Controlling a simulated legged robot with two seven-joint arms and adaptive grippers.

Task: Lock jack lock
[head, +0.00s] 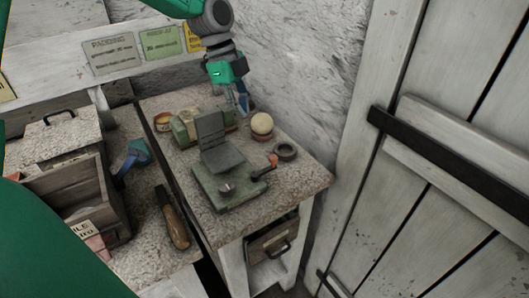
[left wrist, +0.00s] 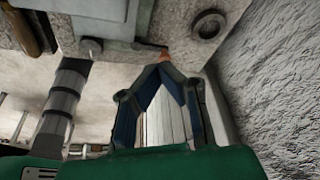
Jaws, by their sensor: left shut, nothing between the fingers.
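A green metal device (head: 230,188) with a raised grey plate (head: 220,145) stands on the stone-topped bench; I take it to be the jack. It has a round grey knob (head: 226,188) and a lever with an orange tip (head: 272,160) at its right side. My left gripper (head: 244,104) is shut and empty behind the device, near the wall. In the left wrist view its fingertips (left wrist: 165,66) meet just below the orange tip (left wrist: 163,55) in the picture; I cannot tell whether they touch. The device (left wrist: 100,22) shows there in part. My right gripper is not in view.
A wooden-handled tool (head: 172,218) and an open wooden crate (head: 68,188) are at left. The bench's front right corner is clear.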

